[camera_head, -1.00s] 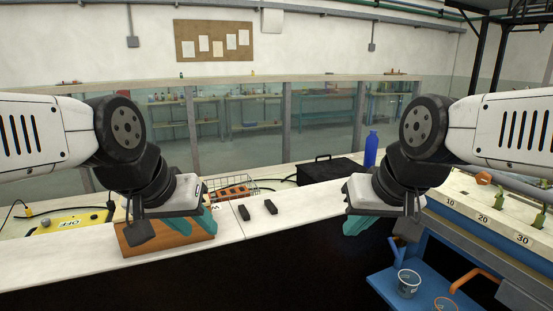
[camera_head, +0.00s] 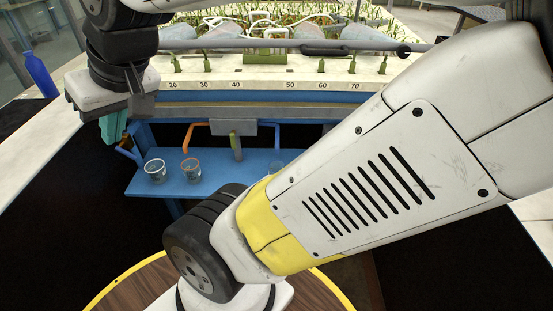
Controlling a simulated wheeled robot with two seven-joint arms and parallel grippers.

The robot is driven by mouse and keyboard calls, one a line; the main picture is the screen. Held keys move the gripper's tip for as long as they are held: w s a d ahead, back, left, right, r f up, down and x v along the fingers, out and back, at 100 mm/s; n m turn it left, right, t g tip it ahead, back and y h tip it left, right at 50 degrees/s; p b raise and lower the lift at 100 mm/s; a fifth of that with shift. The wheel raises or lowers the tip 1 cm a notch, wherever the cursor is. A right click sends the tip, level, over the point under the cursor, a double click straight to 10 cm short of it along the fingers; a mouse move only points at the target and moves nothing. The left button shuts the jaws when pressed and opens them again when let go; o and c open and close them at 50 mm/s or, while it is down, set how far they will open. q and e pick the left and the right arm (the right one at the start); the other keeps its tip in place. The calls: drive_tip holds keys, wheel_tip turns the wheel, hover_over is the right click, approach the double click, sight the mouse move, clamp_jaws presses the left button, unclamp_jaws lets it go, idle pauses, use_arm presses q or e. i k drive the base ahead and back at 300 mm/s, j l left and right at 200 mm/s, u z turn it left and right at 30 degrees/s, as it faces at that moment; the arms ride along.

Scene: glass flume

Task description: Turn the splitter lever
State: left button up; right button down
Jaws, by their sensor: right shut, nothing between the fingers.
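The likely splitter lever is an upright olive-green handle (camera_head: 235,146) on the front of a grey box (camera_head: 219,128) under the flume's edge. An orange bent pipe runs left from this box and a blue one runs right. The handle looks about vertical. My right gripper (camera_head: 113,126), with teal fingers, hangs at the upper left beside the shelf's left end. It is shut and empty, well left of the handle and not touching it. My left gripper is not in view.
Below the handle is a blue shelf (camera_head: 225,182) with a clear cup (camera_head: 154,171), an orange-rimmed cup (camera_head: 191,170) and a third, partly hidden by my arm link. A numbered scale (camera_head: 250,85) runs above. A blue bottle (camera_head: 40,76) stands far left.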

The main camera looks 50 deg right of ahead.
sight(233, 135)
drive_tip(key=z, duration=2)
